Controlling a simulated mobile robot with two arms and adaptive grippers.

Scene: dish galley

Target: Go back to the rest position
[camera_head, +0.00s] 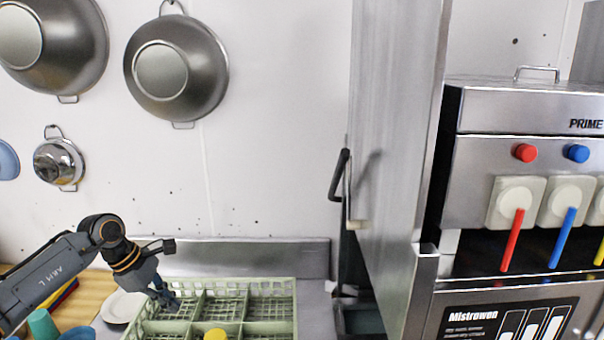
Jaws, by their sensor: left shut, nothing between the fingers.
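My left gripper (170,299) is on the left side of the head view, at the end of my dark grey arm. It is shut with nothing in it and points down over the left part of a pale green dish rack (274,286). The picture does not clearly show whether its fingertips touch the rack. My right gripper is not in view.
A yellow item (215,334) shows at the rack's near edge. A white plate (122,306) and a teal cup (42,324) are left of it. A dispenser machine (520,160) stands right. Metal bowls (195,65) hang on the wall.

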